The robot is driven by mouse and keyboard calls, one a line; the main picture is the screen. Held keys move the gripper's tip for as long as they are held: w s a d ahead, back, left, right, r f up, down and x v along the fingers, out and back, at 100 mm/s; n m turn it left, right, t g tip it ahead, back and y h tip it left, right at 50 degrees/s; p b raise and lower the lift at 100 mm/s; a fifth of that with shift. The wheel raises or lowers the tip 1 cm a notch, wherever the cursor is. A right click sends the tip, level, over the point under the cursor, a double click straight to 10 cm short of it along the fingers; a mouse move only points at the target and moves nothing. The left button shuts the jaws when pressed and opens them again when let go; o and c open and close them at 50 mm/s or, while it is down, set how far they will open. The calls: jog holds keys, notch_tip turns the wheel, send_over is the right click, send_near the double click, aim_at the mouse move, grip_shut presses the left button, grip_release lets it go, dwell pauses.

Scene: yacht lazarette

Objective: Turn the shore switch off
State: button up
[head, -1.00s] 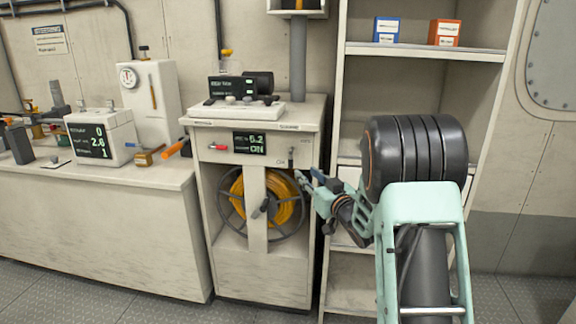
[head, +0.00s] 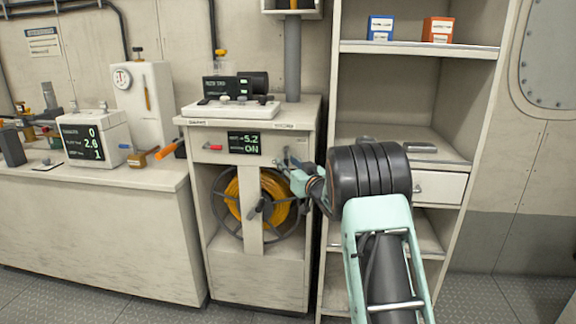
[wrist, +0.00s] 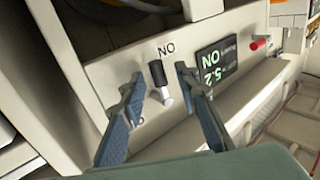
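My gripper (wrist: 158,74) is open, with one blue-grey finger on each side of the lever. I cannot tell whether either finger touches it. In the head view my gripper (head: 286,164) is at the panel's right end and mostly hides the switch.
A red knob (head: 213,147) is left of the display. Below the panel is a yellow hose reel (head: 262,190). A device with a white base (head: 232,109) stands on top of the cabinet. Open shelves (head: 420,48) stand to the right, and a workbench (head: 90,180) to the left.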

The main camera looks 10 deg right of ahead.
jog(key=shift+c, duration=0.6)
grip_shut()
jog(key=shift+r, duration=0.1)
jog(key=r+n+g+h+p, duration=0.1)
jog(key=n+g+h+p, duration=0.1)
jog(key=n+p, duration=0.1)
jog(key=d+r+n+g+h+p, duration=0.1)
jog(key=n+g+h+p, duration=0.1)
jog(key=n+h+p, duration=0.1)
jog(key=d+r+n+g+h+p, duration=0.1)
jog(key=r+n+g+h+p, duration=0.1)
jog(key=n+p, duration=0.3)
jog(key=shift+s+d+g+h+p, duration=0.15)
jog(key=shift+s+g+h+p, duration=0.2)
jog(key=shift+h+p, duration=0.3)
dwell(0.5)
